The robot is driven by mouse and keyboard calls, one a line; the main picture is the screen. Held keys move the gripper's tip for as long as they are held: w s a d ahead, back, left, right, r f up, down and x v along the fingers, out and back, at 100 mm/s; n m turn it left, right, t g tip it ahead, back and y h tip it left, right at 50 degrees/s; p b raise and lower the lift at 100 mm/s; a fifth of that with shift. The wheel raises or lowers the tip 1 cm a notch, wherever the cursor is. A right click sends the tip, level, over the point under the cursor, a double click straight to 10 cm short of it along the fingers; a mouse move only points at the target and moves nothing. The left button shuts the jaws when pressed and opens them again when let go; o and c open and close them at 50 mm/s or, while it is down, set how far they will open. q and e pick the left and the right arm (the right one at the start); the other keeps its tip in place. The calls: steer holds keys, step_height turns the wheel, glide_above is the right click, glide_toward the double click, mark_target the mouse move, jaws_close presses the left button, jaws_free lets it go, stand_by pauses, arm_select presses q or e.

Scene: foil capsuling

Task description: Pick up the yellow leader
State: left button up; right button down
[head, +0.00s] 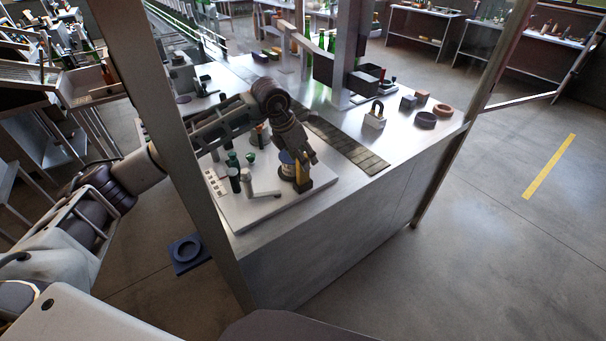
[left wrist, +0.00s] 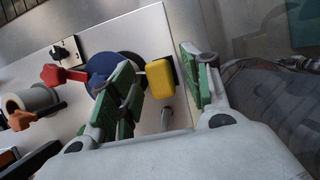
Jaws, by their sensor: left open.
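The yellow leader (head: 302,173) stands near the front right of a pale board on the workbench, with a dark part beside it. In the left wrist view it is a rounded yellow block (left wrist: 160,78), showing between the fingers. My left gripper (head: 303,160) is right over it in the head view. In the left wrist view the gripper (left wrist: 162,70) has its green-padded fingers spread, with a gap to the right finger. The left finger hides part of a blue round piece (left wrist: 101,67); whether it touches the yellow block I cannot tell. My right gripper is not in view.
Green bottle-like pieces (head: 234,178) and a grey post (head: 247,184) stand left on the board (head: 240,217). A red knob (left wrist: 52,75) and a grey roll (left wrist: 32,98) show in the left wrist view. A metal frame post (head: 192,160) rises at the bench's left corner.

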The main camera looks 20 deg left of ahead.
arm_select(q)
steer(key=shift+w+d+f, duration=0.1)
steer(key=shift+w+f, duration=0.05)
steer(key=shift+f, duration=0.25)
jaws_close()
stand_by(0.4)
